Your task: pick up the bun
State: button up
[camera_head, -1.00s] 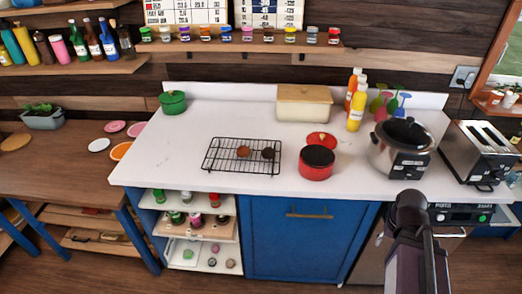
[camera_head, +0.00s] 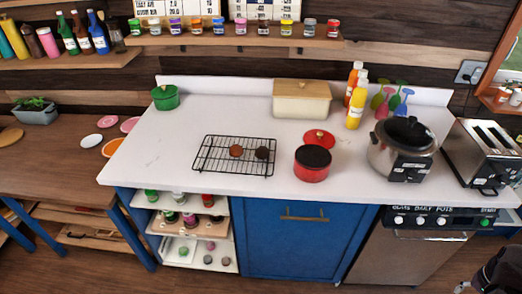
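A black wire cooling rack (camera_head: 215,170) stands on the white counter, left of its middle. Two small round things lie on the rack: an orange-brown one (camera_head: 236,151), which looks like a bun, and a dark brown one (camera_head: 262,153) to its right. They are too small to tell for certain which is the bun. My gripper cannot be made out; only a dark part of my arm shows at the bottom right corner, well away from the rack.
Right of the rack are a red pot (camera_head: 312,166) and a red lid (camera_head: 319,138). A green pot (camera_head: 165,98) is back left. The counter's left part is clear.

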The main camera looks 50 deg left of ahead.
aim_at(236, 150)
jog(key=u, duration=0.45)
jog(key=k, duration=0.1)
jog(key=z, duration=1.6)
jog(key=i, duration=0.7)
jog(key=u, duration=3.45)
jog(key=i, duration=0.1)
jog(key=z, duration=1.25)
